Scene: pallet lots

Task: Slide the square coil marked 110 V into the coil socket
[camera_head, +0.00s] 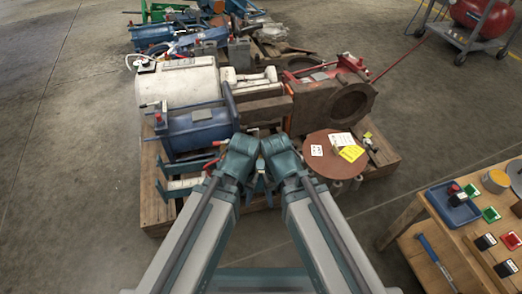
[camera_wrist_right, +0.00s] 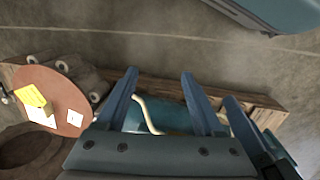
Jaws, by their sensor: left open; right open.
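Several small dark blocks with white faces, one of them here (camera_head: 485,241), lie on the wooden table at the right of the head view. They may be the square coils, but no 110 V marking is readable. I cannot make out the coil socket. My left gripper (camera_head: 256,187) is open over the front of the pallet, far from the table, partly hidden by my arms. My right gripper (camera_head: 271,182) is beside it; in the right wrist view its fingers (camera_wrist_right: 158,75) are apart, with no coil between them.
The wooden table (camera_head: 429,238) carries a blue tray (camera_head: 455,215), green squares (camera_head: 490,214) and a hammer (camera_head: 432,256). The pallet (camera_head: 155,200) ahead bears a blue cylinder (camera_head: 195,128), a white tank (camera_head: 180,82) and a brown disc (camera_head: 325,168). Concrete floor separates pallet and table.

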